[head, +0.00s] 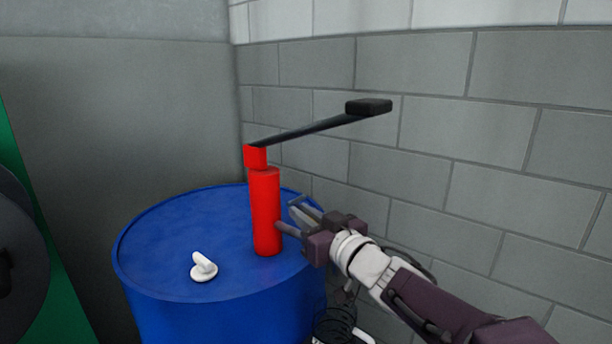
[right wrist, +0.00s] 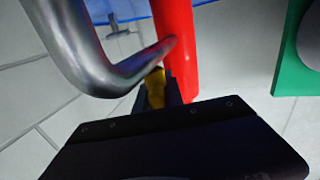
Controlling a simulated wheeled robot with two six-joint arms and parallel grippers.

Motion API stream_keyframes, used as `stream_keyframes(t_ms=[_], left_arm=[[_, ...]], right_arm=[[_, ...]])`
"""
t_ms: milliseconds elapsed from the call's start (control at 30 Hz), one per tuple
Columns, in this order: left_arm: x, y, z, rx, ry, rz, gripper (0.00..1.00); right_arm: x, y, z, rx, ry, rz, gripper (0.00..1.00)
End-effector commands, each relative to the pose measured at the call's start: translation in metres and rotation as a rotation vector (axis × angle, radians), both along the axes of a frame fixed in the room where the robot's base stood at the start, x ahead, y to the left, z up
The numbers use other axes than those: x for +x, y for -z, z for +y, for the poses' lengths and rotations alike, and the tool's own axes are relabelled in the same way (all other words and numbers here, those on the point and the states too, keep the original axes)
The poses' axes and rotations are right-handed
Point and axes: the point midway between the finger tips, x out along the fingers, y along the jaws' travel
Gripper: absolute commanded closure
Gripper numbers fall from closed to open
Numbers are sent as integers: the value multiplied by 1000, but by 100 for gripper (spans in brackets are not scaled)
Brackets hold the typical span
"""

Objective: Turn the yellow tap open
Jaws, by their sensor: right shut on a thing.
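A red upright pump (head: 265,212) stands on a blue drum (head: 165,232), with a long black lever (head: 320,127) sloping up to the right. The yellow tap (right wrist: 156,88) shows in the right wrist view, small and partly covered by my fingers, close to the red pump body (right wrist: 177,45). My right gripper (right wrist: 158,92) is shut on it. A curved grey metal pipe (right wrist: 95,65) passes close beside the fingers. In the head view my right gripper (head: 294,222) is at the pump's right side, and the tap is hidden there. My left gripper is not in view.
A white hooked piece (head: 203,267) sits on the drum top. A grey block wall (head: 455,130) stands behind and to the right. Black coiled cable (head: 336,325) hangs beside the drum. A green panel (head: 30,190) with a dark round part is at the left.

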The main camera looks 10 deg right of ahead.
Motion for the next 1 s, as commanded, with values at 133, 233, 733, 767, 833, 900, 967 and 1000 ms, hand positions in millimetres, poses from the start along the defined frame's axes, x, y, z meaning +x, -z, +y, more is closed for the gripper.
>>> stream_keyframes(t_ms=[133, 233, 733, 767, 833, 900, 967, 1000], left_arm=[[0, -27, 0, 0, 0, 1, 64], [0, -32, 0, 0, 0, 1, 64], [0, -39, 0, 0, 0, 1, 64], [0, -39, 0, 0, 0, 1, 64], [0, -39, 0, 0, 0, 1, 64], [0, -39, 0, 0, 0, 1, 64], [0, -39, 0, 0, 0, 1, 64], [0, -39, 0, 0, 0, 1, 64]], right_arm=[[0, -7, 0, 4, -71, -3, 100], [-1, -6, 2, 6, -116, -6, 100], [-4, -2, 6, 10, -200, -5, 100], [-4, -2, 6, 10, -200, -5, 100], [-4, -2, 6, 10, -200, -5, 100], [-4, -2, 6, 10, -200, -5, 100], [-4, -2, 6, 10, -200, -5, 100], [-4, -2, 6, 10, -200, -5, 82]])
